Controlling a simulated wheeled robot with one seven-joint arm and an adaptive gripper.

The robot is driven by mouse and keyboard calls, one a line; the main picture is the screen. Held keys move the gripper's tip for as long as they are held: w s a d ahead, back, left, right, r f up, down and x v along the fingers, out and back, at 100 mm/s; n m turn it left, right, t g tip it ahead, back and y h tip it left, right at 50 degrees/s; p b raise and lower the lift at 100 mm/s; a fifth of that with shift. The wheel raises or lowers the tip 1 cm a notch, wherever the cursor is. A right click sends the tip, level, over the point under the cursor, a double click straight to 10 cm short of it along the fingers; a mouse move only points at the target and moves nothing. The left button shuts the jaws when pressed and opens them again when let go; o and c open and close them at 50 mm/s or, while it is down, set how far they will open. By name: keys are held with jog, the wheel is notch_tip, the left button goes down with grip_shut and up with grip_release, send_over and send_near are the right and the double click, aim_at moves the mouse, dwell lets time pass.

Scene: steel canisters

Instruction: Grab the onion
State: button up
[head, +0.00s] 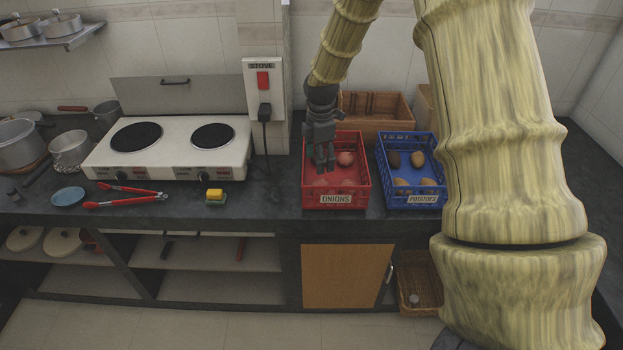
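A red crate (362,190) labelled "ONIONS" stands on the dark counter. A reddish onion (345,159) lies in its back right part. More onions (336,182) show dimly low behind the front wall. My gripper (324,165) points down over the left part of the red crate, to the left of the back onion. Its fingers reach to about the crate's rim or into it; the exact depth is unclear. The fingers are dark and small here, so I cannot tell how far apart they are or whether anything is between them.
A blue crate (435,174) labelled "POTATOES" stands just right of the red one. A brown wooden crate (388,105) is behind. Counter between sponge and red crate is clear.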

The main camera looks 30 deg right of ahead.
aim_at(320, 181)
jog(key=shift+w+a+f, duration=0.1)
jog(key=shift+w+f, duration=0.1)
jog(key=shift+f, duration=0.1)
jog(key=shift+s+f, duration=0.15)
jog(key=shift+f, duration=0.2)
jog(key=shift+f+p, duration=0.55)
jog(key=shift+f, duration=1.4)
jog(key=shift+s+f, duration=0.1)
jog(key=shift+s, duration=0.2)
jog(key=shift+f+p, duration=1.15)
jog(key=shift+f, duration=1.35)
jog(key=c, duration=0.9)
